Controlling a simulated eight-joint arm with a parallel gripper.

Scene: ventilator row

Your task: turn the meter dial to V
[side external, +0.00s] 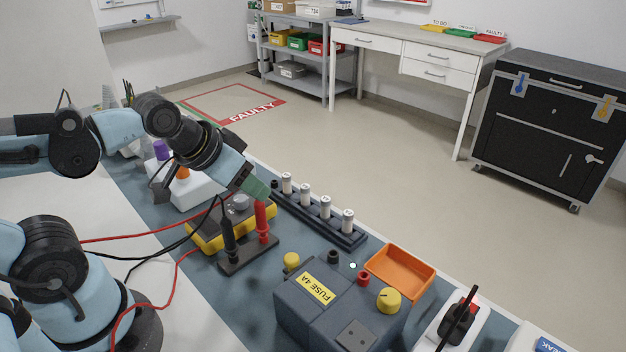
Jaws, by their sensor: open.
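The meter (207,238) is a dark box with a yellow case, lying on the blue-grey mat. A grey round knob on its top, likely the dial (238,203), is partly in view; its markings and pointer are too small to read. My gripper (258,189) is above and just right of the dial in the picture, tilted down. Its fingers are open, and I see nothing held. Whether the fingers touch anything is hidden by the angle.
Black and red probes (262,222) stand in a holder close in front of the meter, with loose red and black leads. A rack of white fuses (325,208) lies right of my gripper. A fuse box (335,305) and orange tray (400,271) are nearer the camera.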

